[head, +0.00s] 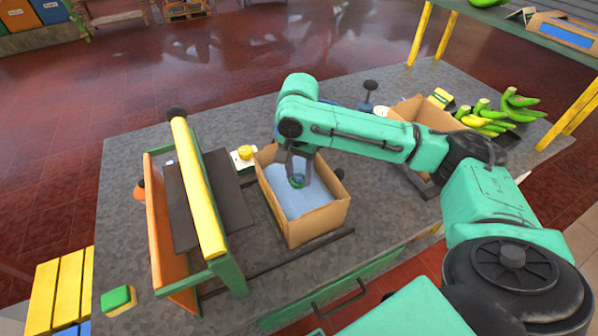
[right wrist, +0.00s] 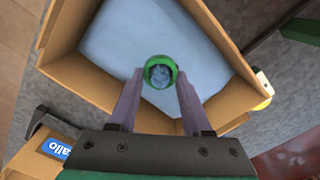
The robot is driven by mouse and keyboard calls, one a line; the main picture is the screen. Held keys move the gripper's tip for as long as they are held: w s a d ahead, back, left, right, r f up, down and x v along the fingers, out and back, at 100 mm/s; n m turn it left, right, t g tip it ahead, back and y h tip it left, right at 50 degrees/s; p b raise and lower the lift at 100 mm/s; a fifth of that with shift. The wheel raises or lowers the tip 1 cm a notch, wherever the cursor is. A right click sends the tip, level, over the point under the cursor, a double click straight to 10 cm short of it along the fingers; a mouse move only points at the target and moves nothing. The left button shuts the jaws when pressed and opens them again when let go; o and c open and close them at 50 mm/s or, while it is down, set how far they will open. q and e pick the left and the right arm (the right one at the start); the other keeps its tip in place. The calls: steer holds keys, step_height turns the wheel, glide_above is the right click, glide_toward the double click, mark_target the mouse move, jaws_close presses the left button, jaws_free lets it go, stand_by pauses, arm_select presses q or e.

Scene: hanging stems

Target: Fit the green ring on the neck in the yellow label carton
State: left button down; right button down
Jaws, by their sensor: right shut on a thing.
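The green ring (right wrist: 161,70) is between the fingertips of my right gripper (right wrist: 158,84), which is shut on it. In the head view the ring (head: 297,181) shows low inside an open cardboard carton (head: 318,222), below my right gripper (head: 297,165). The carton has a pale blue lining or filling. Something blue-grey shows through the ring's opening; I cannot tell whether it is the neck or whether the ring is around it. I see no yellow label on the visible walls of this carton. My left gripper is not in view.
A second open carton (head: 412,108) stands to the right, near green bananas (head: 488,118). A yellow button on a white box (head: 243,155) is left of the first carton. A frame with a yellow bar (head: 198,185) rises further left. A green block (head: 117,299) lies at the front left.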

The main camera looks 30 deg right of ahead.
steer(key=shift+f, duration=0.5)
stand_by(0.5)
jaws_free()
steer(key=shift+r, duration=0.1)
stand_by(0.6)
steer(key=shift+r+p, duration=1.4)
steer(key=shift+p, duration=1.4)
